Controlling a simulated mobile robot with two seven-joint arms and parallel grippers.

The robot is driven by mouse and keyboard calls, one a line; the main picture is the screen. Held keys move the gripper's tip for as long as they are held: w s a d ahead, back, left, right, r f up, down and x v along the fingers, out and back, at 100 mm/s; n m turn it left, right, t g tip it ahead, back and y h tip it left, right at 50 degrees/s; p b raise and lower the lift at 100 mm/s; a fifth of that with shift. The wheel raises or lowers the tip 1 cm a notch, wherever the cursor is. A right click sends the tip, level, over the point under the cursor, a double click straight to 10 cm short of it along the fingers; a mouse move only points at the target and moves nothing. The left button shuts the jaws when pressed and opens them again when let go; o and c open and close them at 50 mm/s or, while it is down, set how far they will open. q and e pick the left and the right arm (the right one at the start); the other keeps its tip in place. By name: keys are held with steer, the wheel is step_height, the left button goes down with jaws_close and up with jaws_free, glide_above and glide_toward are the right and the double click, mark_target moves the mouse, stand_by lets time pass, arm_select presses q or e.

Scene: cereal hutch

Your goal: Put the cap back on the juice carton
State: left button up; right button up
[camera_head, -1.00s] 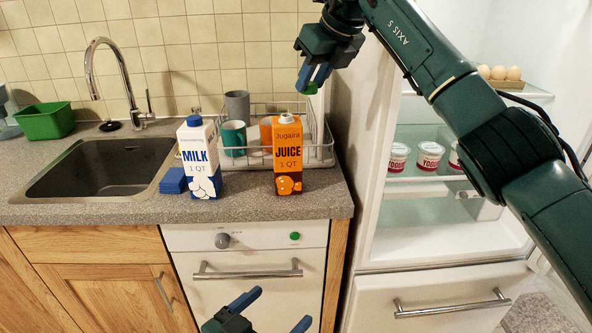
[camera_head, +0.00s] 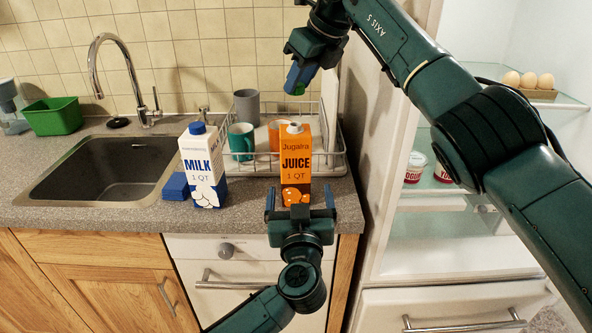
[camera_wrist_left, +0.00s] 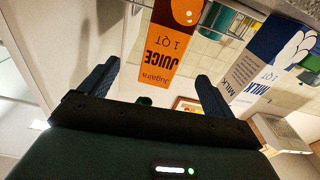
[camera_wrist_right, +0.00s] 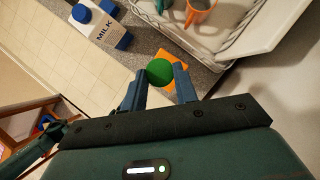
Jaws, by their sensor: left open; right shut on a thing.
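The orange juice carton (camera_head: 297,165) stands upright on the counter, its pale spout (camera_head: 295,127) uncapped. My right gripper (camera_head: 298,80) is shut on the green cap (camera_head: 299,90), above the carton and apart from it. The right wrist view shows the cap (camera_wrist_right: 160,71) between the fingertips, with part of the carton (camera_wrist_right: 168,56) behind it. My left gripper (camera_head: 300,203) is open at the front of the carton's lower part, one finger towards each side. In the left wrist view the carton (camera_wrist_left: 168,50) appears upside down, beyond and between the open fingers; contact is unclear.
The milk carton (camera_head: 203,168) with a blue cap stands left of the juice, beside a blue sponge (camera_head: 175,187). A wire dish rack (camera_head: 335,160) with cups is close behind. The sink (camera_head: 100,170) is left; the open fridge (camera_head: 430,250) is right.

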steer(key=shift+w+a, duration=0.1)
steer(key=shift+w, duration=0.1)
arm_select(q)
steer(key=shift+w+a+f+g+y, duration=0.15)
steer(key=shift+w+f+g+y, duration=0.15)
steer(key=shift+w+f+g, duration=0.15)
steer(key=shift+s, duration=0.1)
arm_select(e)
steer(key=shift+s, duration=0.1)
arm_select(q)
steer(key=w, duration=1.2)
steer(key=shift+a, duration=0.35)
steer(key=c, duration=1.5)
steer(key=shift+o, duration=0.2)
arm_select(e)
glide_above(299, 132)
steer(key=shift+f, duration=2.55)
